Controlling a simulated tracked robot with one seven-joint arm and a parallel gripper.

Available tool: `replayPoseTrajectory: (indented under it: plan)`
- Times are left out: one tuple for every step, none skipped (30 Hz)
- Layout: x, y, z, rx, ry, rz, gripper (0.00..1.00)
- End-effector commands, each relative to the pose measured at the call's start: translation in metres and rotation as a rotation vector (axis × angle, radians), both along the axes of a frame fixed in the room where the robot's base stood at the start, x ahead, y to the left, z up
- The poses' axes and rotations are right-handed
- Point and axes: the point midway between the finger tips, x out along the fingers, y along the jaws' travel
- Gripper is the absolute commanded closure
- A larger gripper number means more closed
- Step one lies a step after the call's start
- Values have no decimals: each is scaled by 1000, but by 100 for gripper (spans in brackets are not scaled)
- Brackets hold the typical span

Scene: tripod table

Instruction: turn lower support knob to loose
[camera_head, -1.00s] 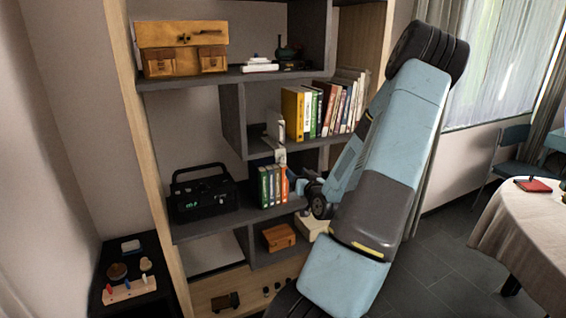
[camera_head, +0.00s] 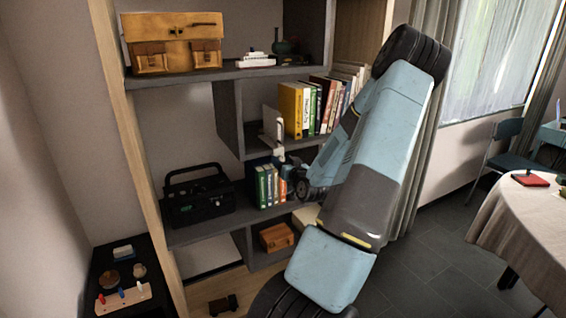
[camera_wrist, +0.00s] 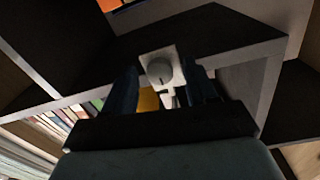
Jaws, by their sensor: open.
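A pale grey-white fitting with a round grey knob (camera_wrist: 159,72) shows in the wrist view, just beyond and between my fingertips. A slim white piece (camera_head: 279,150) shows in the head view at the edge of the middle shelf, and it looks like the same fitting. My gripper (camera_wrist: 162,91) is open, with one dark blue finger on each side of the fitting's lower part. I cannot tell whether either finger touches it. In the head view my arm largely hides the gripper, which is close to the shelf front. The knob's setting is too small to read.
The shelf unit holds upper books (camera_head: 308,106), lower books (camera_head: 266,186), a black radio (camera_head: 197,194), a tan case (camera_head: 172,42) and a small brown box (camera_head: 276,237). Shelf boards lie close around my gripper. A round table (camera_head: 530,240) stands at right, with open floor between.

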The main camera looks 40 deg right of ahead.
Motion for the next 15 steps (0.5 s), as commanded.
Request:
replayPoseTrajectory:
  plan:
    - [0,0,0,0,0,-1,43]
    - [0,0,0,0,0,-1,43]
    - [0,-1,0,0,0,-1,46]
    - [0,-1,0,0,0,-1,49]
    - [-1,-1,0,0,0,-1,52]
    - [-1,-1,0,0,0,-1,56]
    - [-1,-1,0,0,0,-1,59]
    - [-1,-1,0,0,0,-1,62]
    - [-1,-1,0,0,0,-1,65]
    - [-1,-1,0,0,0,-1,68]
    - [-1,-1,0,0,0,-1,71]
    - [-1,-1,0,0,-1,-2,75]
    - [-1,-1,0,0,-1,-2,78]
    - [-1,-1,0,0,-1,-2,81]
    - [-1,-1,0,0,-1,-2,84]
